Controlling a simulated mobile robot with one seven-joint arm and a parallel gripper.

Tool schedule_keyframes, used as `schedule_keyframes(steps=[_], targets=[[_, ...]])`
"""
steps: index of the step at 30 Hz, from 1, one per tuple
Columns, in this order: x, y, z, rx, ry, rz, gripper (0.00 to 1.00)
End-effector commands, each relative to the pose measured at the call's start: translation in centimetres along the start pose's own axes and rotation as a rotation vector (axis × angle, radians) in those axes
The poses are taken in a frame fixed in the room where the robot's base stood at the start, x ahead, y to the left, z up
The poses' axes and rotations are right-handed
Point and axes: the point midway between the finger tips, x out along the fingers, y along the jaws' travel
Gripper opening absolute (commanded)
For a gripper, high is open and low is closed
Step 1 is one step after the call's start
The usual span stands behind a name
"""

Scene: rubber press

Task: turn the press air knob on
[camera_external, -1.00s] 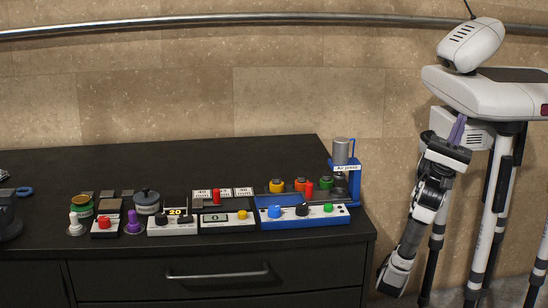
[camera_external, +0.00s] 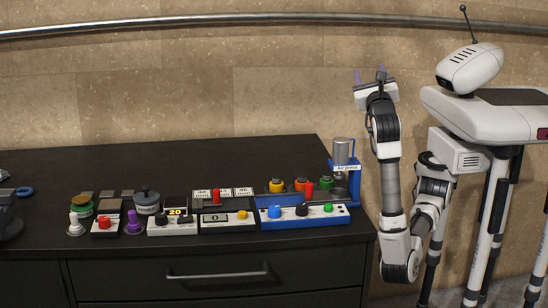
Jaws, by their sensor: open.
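The blue air press (camera_external: 355,188) with its grey cylinder (camera_external: 343,148) and a white "Air press" label stands at the right end of the black cabinet top. In front of it is a blue-edged white panel with a blue knob (camera_external: 274,211), a black knob (camera_external: 302,210) and a green knob (camera_external: 328,208). I cannot tell which is the air knob or how it is set. My gripper (camera_external: 370,75) is raised to the right of the press and above it, fingers up, open and empty. It touches nothing.
Yellow, orange and green round parts stand behind the press panel. The back of the top is clear.

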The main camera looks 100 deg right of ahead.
Motion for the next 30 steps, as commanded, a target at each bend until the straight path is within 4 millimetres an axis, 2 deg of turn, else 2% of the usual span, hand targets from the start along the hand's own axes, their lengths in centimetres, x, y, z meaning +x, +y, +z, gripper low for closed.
schedule_keyframes(steps=[1, 3, 6, 8, 9, 12, 16, 18, 21, 26, 30], targets=[[1.3, 2.7, -1.3, -0.016, 0.102, 0.099, 0.53], [2.3, 6.5, -2.9, -0.045, 0.236, 0.242, 0.53], [2.1, 12.0, -5.3, -0.095, 0.419, 0.465, 0.53], [0.9, 15.1, -6.6, -0.131, 0.522, 0.611, 0.53], [-0.2, 17.0, -7.3, -0.158, 0.588, 0.714, 0.53], [-4.1, 20.9, -8.7, -0.230, 0.736, 0.977, 0.53], [-9.8, 23.2, -9.2, -0.324, 0.873, 1.289, 0.53], [-12.3, 23.6, -9.0, -0.367, 0.918, 1.421, 0.53], [-14.7, 23.5, -8.7, -0.409, 0.956, 1.546, 0.53], [-16.1, 23.5, -8.8, -0.434, 0.974, 1.614, 0.53], [-16.5, 24.6, -10.1, -0.435, 0.975, 1.609, 0.53]])
